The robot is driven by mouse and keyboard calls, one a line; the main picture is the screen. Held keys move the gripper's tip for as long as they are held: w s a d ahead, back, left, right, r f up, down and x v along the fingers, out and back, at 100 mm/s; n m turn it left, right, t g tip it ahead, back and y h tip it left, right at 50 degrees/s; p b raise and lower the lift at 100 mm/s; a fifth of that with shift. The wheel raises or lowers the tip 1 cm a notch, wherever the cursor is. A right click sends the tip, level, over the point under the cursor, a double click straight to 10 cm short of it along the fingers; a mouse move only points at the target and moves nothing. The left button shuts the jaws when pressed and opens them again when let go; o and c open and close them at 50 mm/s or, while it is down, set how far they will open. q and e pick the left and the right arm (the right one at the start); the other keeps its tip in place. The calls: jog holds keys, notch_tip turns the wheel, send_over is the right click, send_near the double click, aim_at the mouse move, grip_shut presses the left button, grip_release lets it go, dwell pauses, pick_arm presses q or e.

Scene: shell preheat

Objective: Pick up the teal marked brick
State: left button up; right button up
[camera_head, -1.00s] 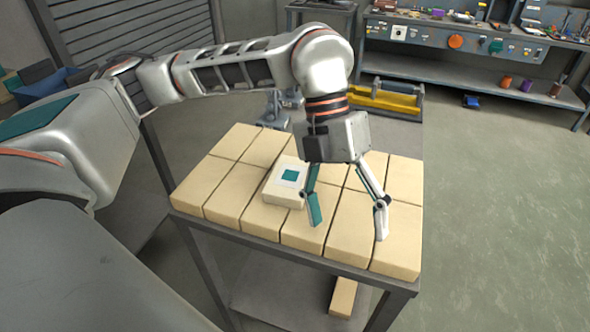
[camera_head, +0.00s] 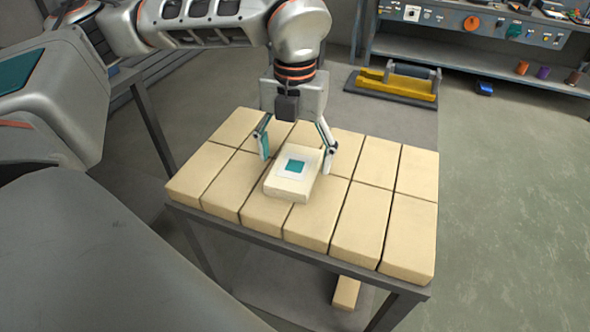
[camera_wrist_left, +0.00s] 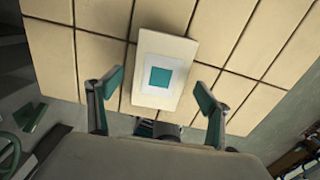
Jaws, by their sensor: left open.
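The teal marked brick (camera_head: 293,178) is a pale brick with a teal square on a white patch. It lies on top of the layer of cream bricks on the table and stands a little higher than them. In the left wrist view the marked brick (camera_wrist_left: 162,75) shows centrally, ahead of the fingers and between their lines. My left gripper (camera_head: 297,163) is open and empty, its fingers pointing down on either side of the marked brick's far end. The fingers also show in the left wrist view (camera_wrist_left: 153,92). Whether they touch the brick is unclear. My right gripper is not in view.
Cream bricks (camera_head: 365,222) cover the grey table (camera_head: 300,252) in rows with narrow gaps. One more brick (camera_head: 346,293) lies below the table. A yellow tool carrier (camera_head: 400,82) stands behind, and a workbench (camera_head: 480,62) is at the back right. Floor at right is clear.

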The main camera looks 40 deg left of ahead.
pick_arm(q)
notch_tip(320, 180, down, 2)
jog(key=c, duration=1.4)
